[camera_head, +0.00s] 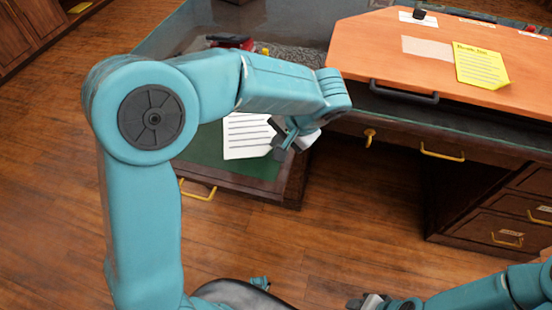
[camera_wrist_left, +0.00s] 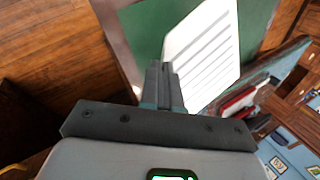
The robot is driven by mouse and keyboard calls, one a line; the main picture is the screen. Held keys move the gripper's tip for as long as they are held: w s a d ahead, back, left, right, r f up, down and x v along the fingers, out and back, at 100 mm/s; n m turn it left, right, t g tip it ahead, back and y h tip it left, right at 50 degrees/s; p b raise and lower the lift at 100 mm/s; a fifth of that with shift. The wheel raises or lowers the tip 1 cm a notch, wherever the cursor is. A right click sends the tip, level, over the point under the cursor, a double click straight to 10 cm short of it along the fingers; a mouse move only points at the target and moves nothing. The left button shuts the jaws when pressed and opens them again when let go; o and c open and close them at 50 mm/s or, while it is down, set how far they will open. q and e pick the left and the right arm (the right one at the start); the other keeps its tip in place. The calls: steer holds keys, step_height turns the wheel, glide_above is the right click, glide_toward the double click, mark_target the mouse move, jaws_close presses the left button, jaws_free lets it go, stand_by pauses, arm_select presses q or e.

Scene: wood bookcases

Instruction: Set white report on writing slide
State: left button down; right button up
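The white report (camera_head: 246,136) is a lined sheet in front of the green-topped writing slide (camera_head: 205,150), which is pulled out from the desk. My left gripper (camera_head: 283,142) is at the sheet's right edge. In the left wrist view its fingers (camera_wrist_left: 165,80) are close together with the report (camera_wrist_left: 203,48) at them, and they look shut on its edge. The green slide surface (camera_wrist_left: 258,22) shows on both sides of the sheet. I cannot tell whether the sheet touches the slide. My right gripper (camera_head: 368,301) is at the bottom edge, its fingers unclear.
An orange-brown sloped desk lid (camera_head: 380,45) with a dark handle carries a yellow note (camera_head: 481,66) and a paler sheet (camera_head: 428,48). A red object (camera_head: 230,41) lies at the back. Drawers with brass handles (camera_head: 441,152) stand right.

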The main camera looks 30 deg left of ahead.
arm_select(q)
step_height(320, 180, down, 7)
steer(key=shift+a+r+b, duration=0.1)
steer(key=shift+b, duration=0.5)
steer(key=c, duration=1.4)
jaws_free()
steer(key=shift+r, duration=0.2)
steer(key=p+v, duration=0.2)
steer(key=v, duration=0.9)
steer(key=shift+d+r, duration=0.2)
steer(key=shift+r, duration=0.1)
